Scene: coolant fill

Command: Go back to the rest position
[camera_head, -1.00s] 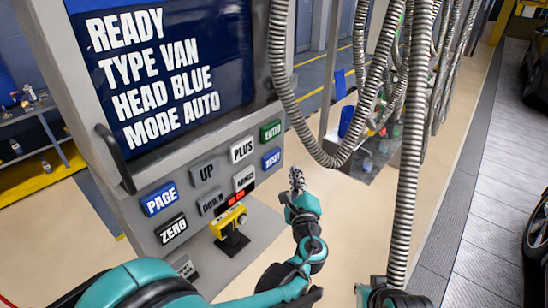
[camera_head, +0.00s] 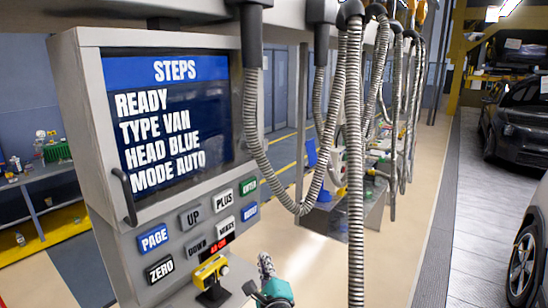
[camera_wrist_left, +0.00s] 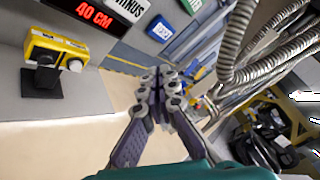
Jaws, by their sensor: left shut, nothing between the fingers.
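My left gripper (camera_head: 266,266) shows at the bottom of the head view, to the right of the yellow device on the console. Its fingers are shut and empty. In the left wrist view its fingertips (camera_wrist_left: 160,84) meet near the middle, with floor behind them. The control console (camera_head: 75,130) stands at the left; its screen (camera_head: 170,115) reads STEPS, READY, TYPE VAN, HEAD BLUE, MODE AUTO. My gripper appears apart from the console and touches nothing that I can see. My right gripper is not in view.
Grey corrugated hoses (camera_head: 355,200) hang right of the console. A dark car (camera_head: 515,125) stands far right. The beige floor (camera_head: 395,235) between is open.

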